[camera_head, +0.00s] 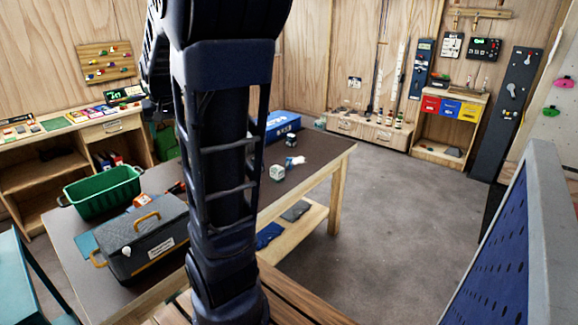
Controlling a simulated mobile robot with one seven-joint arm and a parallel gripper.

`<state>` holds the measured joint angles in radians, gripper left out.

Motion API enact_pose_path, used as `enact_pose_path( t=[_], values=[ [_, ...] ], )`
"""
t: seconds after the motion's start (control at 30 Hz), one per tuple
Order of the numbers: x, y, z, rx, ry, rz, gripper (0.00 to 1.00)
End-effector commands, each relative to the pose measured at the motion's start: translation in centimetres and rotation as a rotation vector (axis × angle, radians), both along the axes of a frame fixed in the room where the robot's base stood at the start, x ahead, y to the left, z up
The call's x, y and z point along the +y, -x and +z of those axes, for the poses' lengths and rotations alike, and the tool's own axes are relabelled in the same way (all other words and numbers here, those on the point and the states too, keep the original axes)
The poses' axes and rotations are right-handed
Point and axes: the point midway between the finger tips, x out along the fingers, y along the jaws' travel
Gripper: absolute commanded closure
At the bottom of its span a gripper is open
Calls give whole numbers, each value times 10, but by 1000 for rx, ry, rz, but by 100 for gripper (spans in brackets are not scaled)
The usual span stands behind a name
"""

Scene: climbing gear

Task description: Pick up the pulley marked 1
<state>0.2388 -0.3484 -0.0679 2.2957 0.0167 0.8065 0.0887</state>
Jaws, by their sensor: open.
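My own dark arm stands upright across the middle of the view and runs out at the top; my gripper is not in view. A dark-topped table (322,150) stands behind and around the arm. On its right part lie a small white and green block (277,172), a small white, red and blue item (295,161) and a small pale item (291,139). They are too small to read, and I cannot make out a pulley marked 1. The arm hides part of the tabletop.
A green crate (103,192) and a grey toolbox (140,237) with orange handles stand on the table's left part. A blue box (283,125) sits at its far end. A blue panel (503,265) rises at right. Floor (400,205) right of the table is clear.

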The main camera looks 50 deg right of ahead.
Motion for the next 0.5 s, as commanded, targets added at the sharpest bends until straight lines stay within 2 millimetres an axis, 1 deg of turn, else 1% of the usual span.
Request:
enact_pose_path(
  t=[0.03,0.17,0.2,0.27,0.3,0.37,0.4,0.47,0.5],
  values=[
    [-16,-11,-4,5,-4,-34,46],
    [-56,-38,-11,6,-12,-118,46],
    [-69,-45,-15,7,-15,-144,46],
    [-89,-56,-20,6,-17,-182,46],
    [-103,-62,-24,8,-18,-208,46],
    [-124,-71,-31,8,-19,-247,46],
    [-139,-76,-35,9,-20,-273,46],
    [-161,-84,-43,9,-21,-311,46],
    [-176,-88,-49,9,-21,-337,46]
  ],
)
